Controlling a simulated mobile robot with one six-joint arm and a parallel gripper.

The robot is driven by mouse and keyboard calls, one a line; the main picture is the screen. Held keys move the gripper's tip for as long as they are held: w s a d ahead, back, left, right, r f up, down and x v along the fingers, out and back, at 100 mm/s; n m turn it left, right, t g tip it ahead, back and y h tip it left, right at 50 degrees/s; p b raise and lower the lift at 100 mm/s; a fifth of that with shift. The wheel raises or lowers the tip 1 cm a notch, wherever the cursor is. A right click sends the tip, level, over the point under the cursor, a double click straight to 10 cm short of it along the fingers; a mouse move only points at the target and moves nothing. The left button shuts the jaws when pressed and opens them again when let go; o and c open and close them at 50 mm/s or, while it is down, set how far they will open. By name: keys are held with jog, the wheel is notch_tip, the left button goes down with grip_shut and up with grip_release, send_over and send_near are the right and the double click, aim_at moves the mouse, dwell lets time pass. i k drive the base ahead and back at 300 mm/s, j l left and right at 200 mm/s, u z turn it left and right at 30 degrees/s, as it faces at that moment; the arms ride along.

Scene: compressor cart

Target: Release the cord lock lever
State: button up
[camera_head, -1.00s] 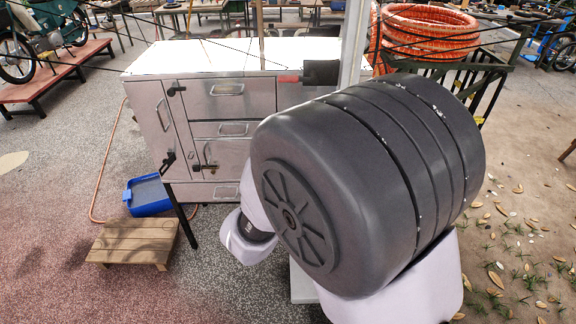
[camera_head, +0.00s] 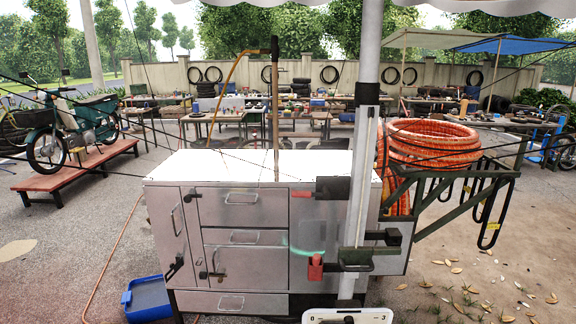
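A white metal cart (camera_head: 245,205) with drawers and doors stands in the middle of the head view. A light upright post (camera_head: 358,215) rises at its right front. A dark bracket (camera_head: 368,258) sits low on the post, with a red-gripped lever (camera_head: 315,267) at its left. A second red-ended handle (camera_head: 302,194) lies by a black block (camera_head: 333,188) near the cart's top edge. I cannot tell which of these is the cord lock lever. A coiled orange hose (camera_head: 430,143) rests on a dark rack at the right. My gripper is not in view.
A blue tray (camera_head: 148,300) is on the ground at lower left. A white panel with markings (camera_head: 347,316) shows at the bottom edge. Thin cords cross the view. A motorbike (camera_head: 75,135) stands on a red ramp at left. Open ground lies at right.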

aim_at(325, 193)
jog(key=i+j, duration=0.1)
jog(key=j, duration=0.3)
jog(key=i+j, duration=0.1)
jog(key=j, duration=0.25)
jog(key=i+j+z, duration=0.1)
jog(key=j, duration=0.3)
jog(key=i+j, duration=0.1)
jog(key=j, duration=0.3)
